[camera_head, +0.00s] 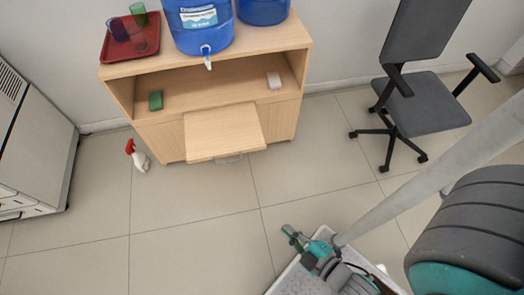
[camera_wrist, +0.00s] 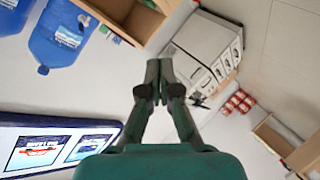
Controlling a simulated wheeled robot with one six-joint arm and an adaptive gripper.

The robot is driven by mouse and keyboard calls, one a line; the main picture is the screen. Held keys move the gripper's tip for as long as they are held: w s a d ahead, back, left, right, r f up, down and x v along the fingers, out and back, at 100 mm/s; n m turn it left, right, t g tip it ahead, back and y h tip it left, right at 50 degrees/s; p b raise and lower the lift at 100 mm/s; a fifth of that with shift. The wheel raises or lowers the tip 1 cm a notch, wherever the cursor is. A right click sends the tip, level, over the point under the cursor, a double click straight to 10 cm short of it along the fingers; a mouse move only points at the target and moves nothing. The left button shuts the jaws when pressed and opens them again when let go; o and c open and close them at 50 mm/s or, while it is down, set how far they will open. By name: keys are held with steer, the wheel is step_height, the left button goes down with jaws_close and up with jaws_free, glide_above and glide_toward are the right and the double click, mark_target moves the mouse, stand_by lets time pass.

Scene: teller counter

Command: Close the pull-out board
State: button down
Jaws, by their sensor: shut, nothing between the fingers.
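The pull-out board (camera_head: 224,131) is a light wood panel that sticks out from the front of a wooden cabinet (camera_head: 284,118), below its open shelf. A grey handle (camera_head: 229,159) shows under the board's front edge. My gripper (camera_head: 289,233) is in the lower middle of the head view, well apart from the board, over my own base. In the wrist view my gripper (camera_wrist: 153,84) shows with its green fingers together and nothing between them. The board cannot be made out in the wrist view.
Blue water jugs (camera_head: 203,28) and a red tray (camera_head: 128,42) with cups stand on the cabinet top. A green item (camera_head: 156,100) and a white item (camera_head: 274,80) lie on the shelf. A spray bottle (camera_head: 138,157) stands on the floor, a chair (camera_head: 424,98) at right. Floor before the board is clear.

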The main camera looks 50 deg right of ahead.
steer(key=w+d+f+n+h, duration=0.1)
steer(key=w+d+f+n, duration=0.1)
steer(key=w+f+n, duration=0.4)
steer(key=n+g+h, duration=0.4)
steer(key=n+h, duration=0.1)
steer(key=n, duration=1)
glide_toward(263, 147)
steer(key=x, duration=0.5)
steer(key=shift+s+f, duration=0.1)
steer(key=shift+f, duration=0.35)
steer(key=shift+w+d, duration=0.45)
steer(key=shift+w, duration=0.25)
